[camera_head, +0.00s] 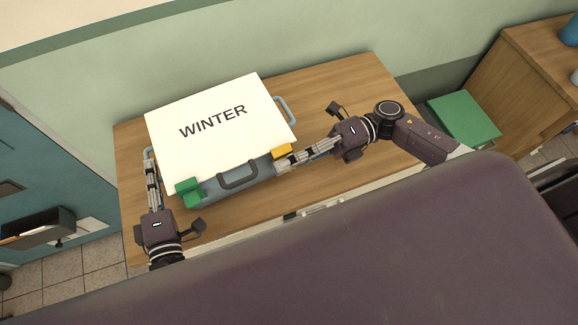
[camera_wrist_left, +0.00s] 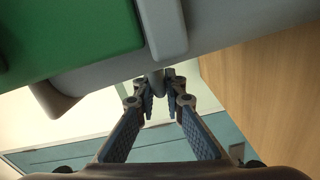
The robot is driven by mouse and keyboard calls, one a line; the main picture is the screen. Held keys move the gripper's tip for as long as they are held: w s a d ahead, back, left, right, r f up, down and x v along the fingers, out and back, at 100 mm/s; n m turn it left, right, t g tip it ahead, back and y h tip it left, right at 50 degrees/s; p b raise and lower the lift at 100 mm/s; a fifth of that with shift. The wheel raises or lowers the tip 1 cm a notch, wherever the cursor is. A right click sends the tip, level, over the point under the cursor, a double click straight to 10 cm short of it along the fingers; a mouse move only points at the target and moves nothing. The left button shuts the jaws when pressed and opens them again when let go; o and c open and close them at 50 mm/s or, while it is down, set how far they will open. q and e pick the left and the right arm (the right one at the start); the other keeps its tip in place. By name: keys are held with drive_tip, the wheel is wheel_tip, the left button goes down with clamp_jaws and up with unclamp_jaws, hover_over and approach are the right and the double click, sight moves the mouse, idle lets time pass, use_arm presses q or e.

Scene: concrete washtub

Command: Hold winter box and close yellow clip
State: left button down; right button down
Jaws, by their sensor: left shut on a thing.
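The winter box has a white lid (camera_head: 190,104) marked WINTER and a grey-blue body (camera_head: 215,190), and it sits on a wooden table. The yellow clip (camera_head: 281,151) is at the lid's front right corner; whether it is latched is unclear. A green clip (camera_head: 188,191) is at the front left corner and shows large in the left wrist view (camera_wrist_left: 70,35). My left gripper (camera_head: 151,164) is shut on the box's left side handle (camera_wrist_left: 156,82). My right gripper (camera_head: 281,167) has its fingertips just below the yellow clip; contact and finger gap are unclear.
A dark front handle (camera_head: 238,181) lies between the clips, and another side handle (camera_head: 286,110) is at the right. The wooden table (camera_head: 350,82) is bare at the right and back. A green box (camera_head: 463,119) stands beyond its right edge.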

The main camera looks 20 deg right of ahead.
drive_tip(key=shift+w+r+m, duration=0.15)
drive_tip(key=shift+w+m, duration=0.15)
drive_tip(key=shift+m, duration=0.35)
drive_tip(key=shift+w+r+m, duration=0.1)
drive_tip(key=shift+w+m, duration=0.15)
drive_tip(key=shift+m, duration=0.4)
drive_tip(key=c, duration=2.1)
unclamp_jaws()
drive_tip(key=d, duration=0.8)
drive_tip(key=w+d, duration=0.1)
drive_tip(key=d, duration=0.3)
drive_tip(key=shift+w, duration=0.1)
